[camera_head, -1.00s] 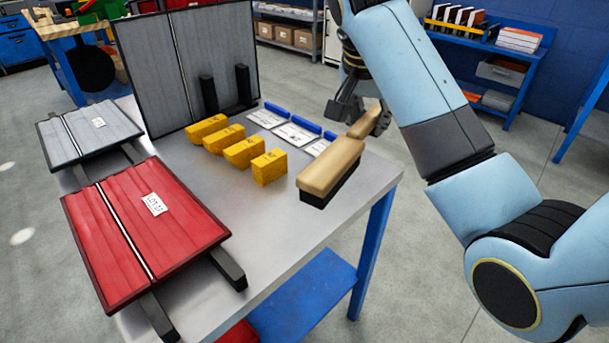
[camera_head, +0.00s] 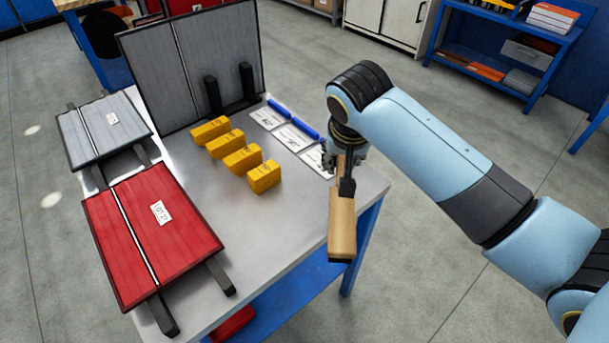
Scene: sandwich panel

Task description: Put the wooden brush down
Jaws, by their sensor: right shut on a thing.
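The wooden brush (camera_head: 342,228) is a tan block with a handle, at the right edge of the table (camera_head: 262,228). Its block points toward the picture's bottom and overlaps the table's edge and the blue frame below. My right gripper (camera_head: 345,172) is shut on the brush's handle from above and partly hides it. The bristles are barely seen. I cannot tell whether the brush touches the table. My left gripper is not in view.
Several yellow blocks (camera_head: 242,159) stand mid-table, beside white cards (camera_head: 293,137) and blue markers (camera_head: 305,125). A grey panel (camera_head: 187,68) stands upright behind. A red panel (camera_head: 152,232) and a grey panel (camera_head: 104,128) lie at left. The front tabletop is bare.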

